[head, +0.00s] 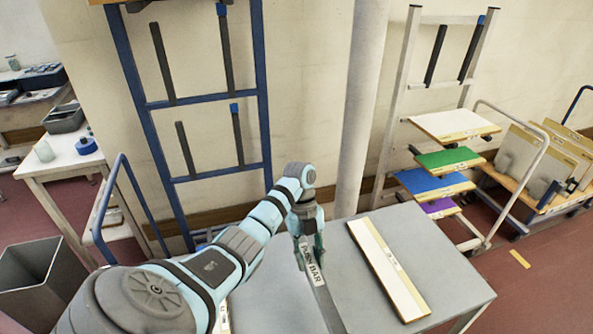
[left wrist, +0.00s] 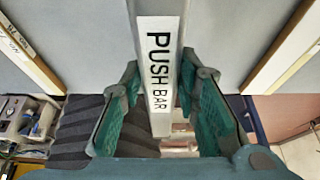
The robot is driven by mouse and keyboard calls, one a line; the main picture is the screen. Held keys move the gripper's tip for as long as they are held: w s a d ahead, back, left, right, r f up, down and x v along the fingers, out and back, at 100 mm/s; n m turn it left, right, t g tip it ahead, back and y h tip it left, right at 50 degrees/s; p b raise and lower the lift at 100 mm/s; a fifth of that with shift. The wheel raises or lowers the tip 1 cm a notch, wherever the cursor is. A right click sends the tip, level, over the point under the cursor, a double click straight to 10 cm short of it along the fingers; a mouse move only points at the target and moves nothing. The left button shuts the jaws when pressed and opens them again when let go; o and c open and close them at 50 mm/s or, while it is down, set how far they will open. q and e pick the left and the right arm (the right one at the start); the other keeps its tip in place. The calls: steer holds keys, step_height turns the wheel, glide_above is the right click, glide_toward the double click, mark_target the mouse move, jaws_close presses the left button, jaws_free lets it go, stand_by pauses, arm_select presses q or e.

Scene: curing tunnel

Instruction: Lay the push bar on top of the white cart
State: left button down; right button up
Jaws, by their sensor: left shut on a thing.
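My left gripper (head: 307,240) is shut on the push bar (head: 323,296), a long grey bar with a white "PUSH BAR" label. In the left wrist view the bar (left wrist: 159,72) runs between the two teal fingers (left wrist: 162,112). In the head view it is over the grey table; I cannot tell whether it touches the top. A cart with a white tubular handle (head: 519,188) stands at the right, loaded with upright panels. A pale-topped cart with a blue handle (head: 109,205) stands at the left. My right gripper is not in view.
A long white board (head: 387,262) lies on the grey table (head: 440,258), right of the bar. A blue rack (head: 147,115) and a pale rack with coloured boards (head: 388,130) stand behind. A grey bin (head: 42,288) is at the left. A pillar (head: 360,110) rises behind the table.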

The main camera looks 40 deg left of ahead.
mark_target(309, 267)
arm_select(q)
steer(key=shift+f, duration=0.6)
step_height(309, 267, down, 3)
steer(key=shift+r+b, duration=0.1)
steer(key=shift+b, duration=0.6)
step_height(309, 267, down, 5)
steer(key=b, duration=0.5)
steer(key=shift+s+r, duration=0.1)
steer(key=shift+r, duration=0.1)
steer(key=c, duration=1.2)
jaws_free()
steer(key=shift+f, duration=0.15)
